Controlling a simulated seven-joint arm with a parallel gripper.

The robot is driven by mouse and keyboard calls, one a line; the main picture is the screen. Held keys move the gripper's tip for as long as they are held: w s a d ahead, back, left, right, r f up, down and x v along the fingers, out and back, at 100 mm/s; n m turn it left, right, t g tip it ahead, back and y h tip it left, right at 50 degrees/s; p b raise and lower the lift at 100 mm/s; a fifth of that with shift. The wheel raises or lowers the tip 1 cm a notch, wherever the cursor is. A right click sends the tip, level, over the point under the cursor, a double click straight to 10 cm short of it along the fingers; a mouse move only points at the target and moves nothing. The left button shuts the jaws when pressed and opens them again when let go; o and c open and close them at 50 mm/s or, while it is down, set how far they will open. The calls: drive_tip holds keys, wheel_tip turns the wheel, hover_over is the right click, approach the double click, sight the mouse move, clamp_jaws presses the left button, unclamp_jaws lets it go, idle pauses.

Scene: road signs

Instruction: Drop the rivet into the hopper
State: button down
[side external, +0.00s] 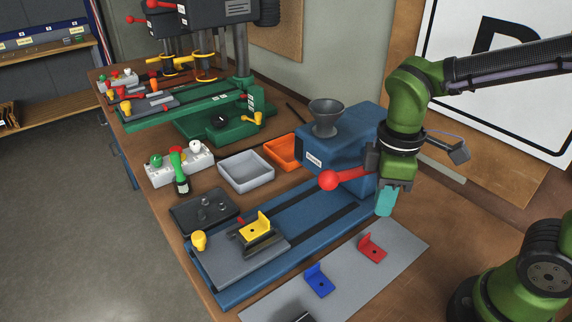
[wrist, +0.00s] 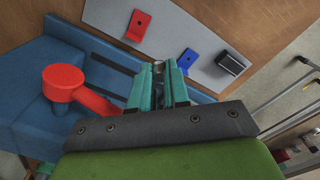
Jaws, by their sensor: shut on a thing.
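The hopper (side external: 325,113) is a dark grey funnel on top of the blue press (side external: 345,147) in the side view; it is out of the wrist view. My gripper (side external: 386,212) points down to the right of the press, with its teal fingertips lower than the hopper's rim. In the wrist view my gripper (wrist: 158,72) is shut on a small grey piece, the rivet (wrist: 158,66), mostly hidden between the fingers. The side view does not show this rivet.
The press has a red ball lever (side external: 328,180), also in the wrist view (wrist: 62,82), close to my gripper. A yellow bracket (side external: 255,228) sits on the blue bed. Red (side external: 371,247) and blue (side external: 319,280) brackets lie on a grey plate (side external: 345,262). Grey (side external: 246,186) and orange (side external: 275,150) bins stand behind.

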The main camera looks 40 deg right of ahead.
drive_tip(key=w+d+r+m, duration=0.9)
drive_tip(key=d+r+m, duration=0.2)
drive_tip(key=r+m, duration=0.2)
drive_tip(key=w+d+f+n, duration=0.2)
drive_tip(key=w+d+n, duration=0.1)
drive_tip(key=w+d+f+n, duration=0.1)
drive_tip(key=w+d, duration=0.1)
drive_tip(key=shift+w+f, duration=0.1)
drive_tip(key=shift+f, duration=0.05)
drive_tip(key=w+a+r+n, duration=0.2)
drive_tip(key=a+r+n, duration=0.3)
drive_tip(key=n, duration=0.4)
drive_tip(key=w+a+r+n, duration=0.25)
drive_tip(key=a+n, duration=0.35)
drive_tip(key=n, duration=0.4)
drive_tip(key=shift+m, duration=0.3)
drive_tip(key=shift+s+a+f, duration=0.1)
drive_tip(key=shift+a+f, duration=0.05)
drive_tip(key=shift+f, duration=2.5)
